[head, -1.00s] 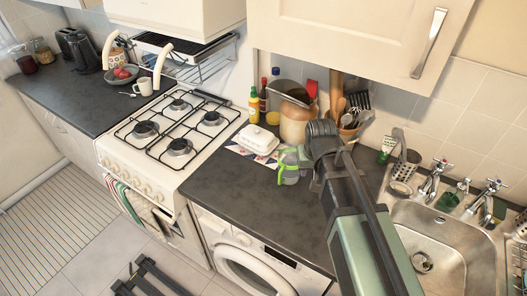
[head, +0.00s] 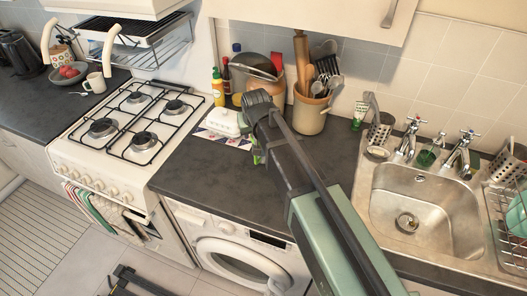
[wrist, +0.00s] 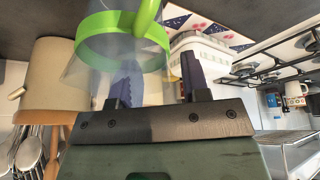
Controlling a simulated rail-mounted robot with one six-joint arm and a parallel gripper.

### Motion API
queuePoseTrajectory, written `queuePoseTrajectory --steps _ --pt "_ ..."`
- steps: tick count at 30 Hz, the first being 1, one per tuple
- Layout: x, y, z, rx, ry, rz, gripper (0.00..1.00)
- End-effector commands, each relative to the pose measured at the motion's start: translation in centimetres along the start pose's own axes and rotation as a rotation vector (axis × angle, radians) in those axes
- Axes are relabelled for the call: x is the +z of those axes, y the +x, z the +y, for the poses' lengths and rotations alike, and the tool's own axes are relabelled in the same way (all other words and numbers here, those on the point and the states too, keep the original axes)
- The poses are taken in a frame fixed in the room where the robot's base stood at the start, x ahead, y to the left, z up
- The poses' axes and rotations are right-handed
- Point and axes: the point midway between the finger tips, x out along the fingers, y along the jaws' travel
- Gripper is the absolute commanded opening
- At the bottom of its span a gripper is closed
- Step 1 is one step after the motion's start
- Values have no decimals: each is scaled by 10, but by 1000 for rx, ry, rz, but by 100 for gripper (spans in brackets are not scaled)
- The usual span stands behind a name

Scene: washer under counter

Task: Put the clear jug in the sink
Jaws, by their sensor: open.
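The clear jug (wrist: 100,72), with a bright green rim and handle, shows close up in the wrist view, just beyond my gripper. In the head view only a sliver of its green (head: 257,158) shows on the counter; my arm hides the rest. My gripper (wrist: 160,78) is open. Its left finger overlaps the clear wall of the jug, and its right finger stands clear to the right of the jug. I cannot tell whether the left finger is inside or outside the jug wall. The steel sink (head: 384,208) is at the right in the head view.
A white butter dish (head: 223,121) stands behind the jug. A utensil crock (head: 309,116), a brown jar and bottles line the wall. The gas hob (head: 140,120) is to the left. Taps (head: 409,137) and a dish rack (head: 508,225) flank the sink. Counter in front is clear.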

Motion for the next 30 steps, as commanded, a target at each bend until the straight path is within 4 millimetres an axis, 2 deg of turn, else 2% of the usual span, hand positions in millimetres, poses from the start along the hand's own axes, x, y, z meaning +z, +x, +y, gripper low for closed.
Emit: queuePoseTrajectory --steps 1,2,9,18,30 --pt "3 20 0 0 0 0 42" --pt "3 24 0 0 0 0 42" --pt "0 22 0 0 0 0 42" --pt "0 22 0 0 0 0 0" --pt "0 22 0 0 0 0 0"
